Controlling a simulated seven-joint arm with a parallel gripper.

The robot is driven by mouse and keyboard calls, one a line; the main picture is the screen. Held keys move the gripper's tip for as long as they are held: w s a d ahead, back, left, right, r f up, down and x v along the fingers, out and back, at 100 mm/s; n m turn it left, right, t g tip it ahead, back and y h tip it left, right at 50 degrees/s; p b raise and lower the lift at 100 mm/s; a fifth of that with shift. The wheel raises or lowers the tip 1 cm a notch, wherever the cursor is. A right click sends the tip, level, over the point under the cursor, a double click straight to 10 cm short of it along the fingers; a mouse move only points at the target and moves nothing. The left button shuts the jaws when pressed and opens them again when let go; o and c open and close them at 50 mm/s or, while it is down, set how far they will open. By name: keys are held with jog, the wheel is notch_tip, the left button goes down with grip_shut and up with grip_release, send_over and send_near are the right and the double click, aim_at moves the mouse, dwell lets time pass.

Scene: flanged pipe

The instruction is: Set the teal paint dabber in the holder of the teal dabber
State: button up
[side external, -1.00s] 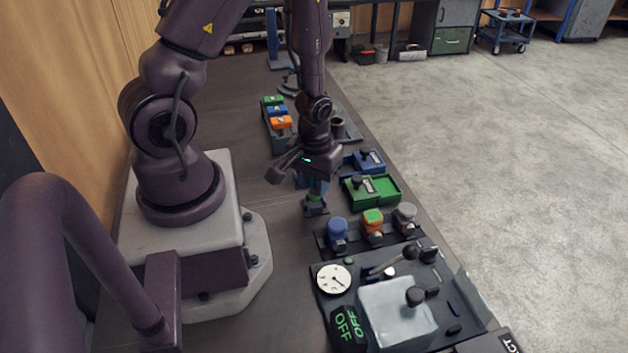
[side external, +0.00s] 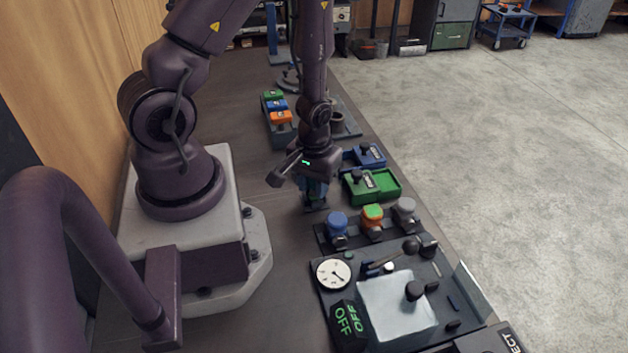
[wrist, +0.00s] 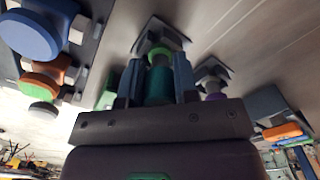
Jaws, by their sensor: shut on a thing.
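My gripper (wrist: 157,85) points down in the wrist view, with its two blue-grey fingers shut on the teal paint dabber (wrist: 159,87). A lighter green band (wrist: 158,56) shows just beyond the teal body. Past it, a dark holder with a square base (wrist: 155,33) stands in line with the dabber. I cannot tell whether the dabber's end is inside the holder or just above it. In the side external view my gripper (side external: 314,187) is low over the bench, close above the holder's dark base (side external: 314,209), and its fingers hide most of the dabber.
A similar holder (wrist: 212,72) with a purple part stands beside it in the wrist view. To the right in the side view are a green tray (side external: 385,184), a blue box (side external: 368,155) and a rack with blue, orange and grey knobs (side external: 372,217). A gauge panel (side external: 333,274) is in front.

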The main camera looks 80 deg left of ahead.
jog(key=shift+f, duration=0.1)
dwell(0.3)
jog(key=o, duration=1.4)
jog(key=shift+r, duration=3.5)
